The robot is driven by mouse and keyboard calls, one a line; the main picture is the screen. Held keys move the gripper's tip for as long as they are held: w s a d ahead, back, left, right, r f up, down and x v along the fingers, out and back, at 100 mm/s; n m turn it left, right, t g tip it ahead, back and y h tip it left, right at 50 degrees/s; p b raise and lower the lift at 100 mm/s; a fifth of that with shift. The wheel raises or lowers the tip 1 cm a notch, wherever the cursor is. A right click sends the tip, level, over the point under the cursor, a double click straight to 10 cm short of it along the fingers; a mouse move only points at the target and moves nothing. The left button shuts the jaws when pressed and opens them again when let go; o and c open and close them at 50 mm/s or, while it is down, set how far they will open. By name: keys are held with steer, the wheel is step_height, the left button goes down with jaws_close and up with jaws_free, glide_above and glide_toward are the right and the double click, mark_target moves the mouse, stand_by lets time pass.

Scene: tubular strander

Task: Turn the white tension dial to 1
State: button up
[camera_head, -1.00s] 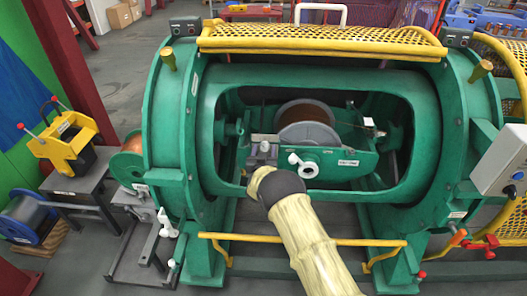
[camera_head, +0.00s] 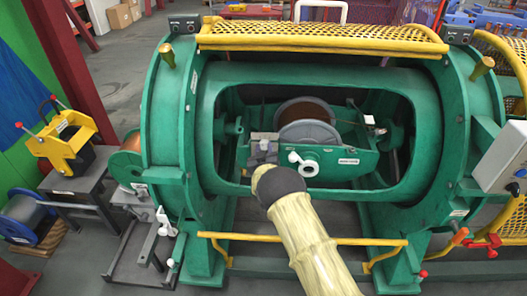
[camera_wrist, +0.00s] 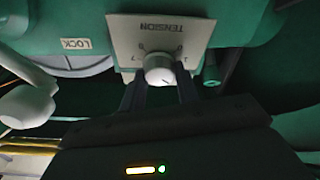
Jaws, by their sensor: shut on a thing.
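The white tension dial (camera_wrist: 159,70) sits on a pale plate marked TENSION (camera_wrist: 150,35), which appears upside down in the wrist view. Small numbers flank the dial, but the setting is too small to read surely. My gripper (camera_wrist: 160,92) is shut on the dial, one dark finger on each side of it. In the head view my gripper (camera_head: 262,155) reaches into the opening of the green machine, at the left of the cradle front. The dial is hidden there behind my gripper and arm.
A white lock handle (camera_head: 305,164) sticks out just right of my gripper; it looms at the left in the wrist view (camera_wrist: 28,105). A LOCK label (camera_wrist: 75,44) is near it. The green drum's opening edge (camera_head: 345,197) and a yellow rail (camera_head: 230,237) lie in front.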

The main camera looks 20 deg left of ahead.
steer(key=n+y+b, duration=0.1)
steer(key=n, duration=0.2)
steer(key=n+g+y+b, duration=0.1)
steer(key=n, duration=0.2)
steer(key=shift+d+n+g, duration=0.1)
steer(key=shift+n+g, duration=0.2)
steer(key=shift+n, duration=0.1)
steer(key=n+g+y+b, duration=0.1)
steer(key=n, duration=0.5)
steer(key=shift+g, duration=0.3)
steer(key=o, duration=1)
steer(key=shift+c, duration=0.2)
steer(key=shift+d+r, duration=0.1)
steer(key=v, duration=1.7)
steer(key=shift+s, duration=0.2)
